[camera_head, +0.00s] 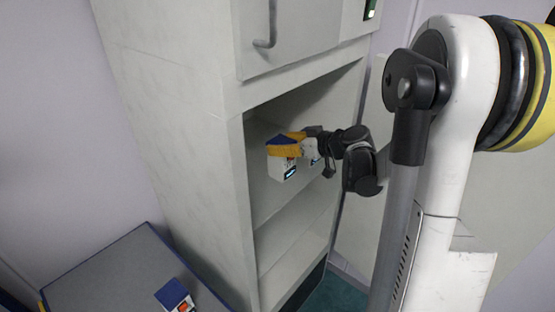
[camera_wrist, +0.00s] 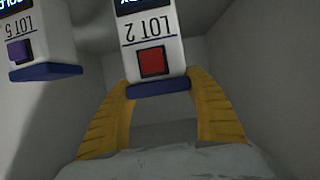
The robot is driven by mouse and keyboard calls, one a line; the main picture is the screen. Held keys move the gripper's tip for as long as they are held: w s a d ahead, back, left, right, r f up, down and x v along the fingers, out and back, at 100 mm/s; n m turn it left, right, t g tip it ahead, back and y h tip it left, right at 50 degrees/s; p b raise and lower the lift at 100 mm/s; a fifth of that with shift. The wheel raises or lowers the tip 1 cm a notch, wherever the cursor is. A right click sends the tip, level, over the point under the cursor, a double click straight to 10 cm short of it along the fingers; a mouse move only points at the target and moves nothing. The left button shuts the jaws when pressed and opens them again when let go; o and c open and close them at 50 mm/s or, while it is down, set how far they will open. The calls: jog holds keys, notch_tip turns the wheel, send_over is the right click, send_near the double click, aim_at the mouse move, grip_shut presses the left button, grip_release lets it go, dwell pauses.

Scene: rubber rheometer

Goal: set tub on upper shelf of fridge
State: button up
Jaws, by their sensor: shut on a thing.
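My gripper (camera_head: 288,146) has yellow fingers and is shut on a white tub (camera_head: 282,170) with a blue lid, inside the open fridge compartment. In the wrist view the fingers (camera_wrist: 163,112) close around the lid end of this tub (camera_wrist: 150,35), which reads LOT 2, shows a red square and appears upside down. The pale fridge (camera_head: 165,110) stands in the middle of the head view. The held tub is over the upper shelf (camera_head: 268,198); I cannot tell whether it touches it.
A second tub (camera_wrist: 38,45), marked LOT 5 with a purple square, stands left of the held one in the wrist view. Another blue-lidded tub (camera_head: 174,294) is on the grey table (camera_head: 105,280). A closed upper door with a handle (camera_head: 268,35) is above the opening.

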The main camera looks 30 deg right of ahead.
jog(key=shift+x, duration=0.75)
jog(key=shift+f+b, duration=0.55)
jog(key=shift+f, duration=1.5)
jog(key=shift+s+a, duration=0.1)
jog(key=shift+f, duration=0.2)
jog(key=o, duration=1.4)
jog(key=shift+r, duration=0.15)
jog(key=shift+r, duration=0.2)
jog(key=p+v, duration=0.1)
jog(key=v, duration=1.1)
jog(key=shift+f, duration=0.1)
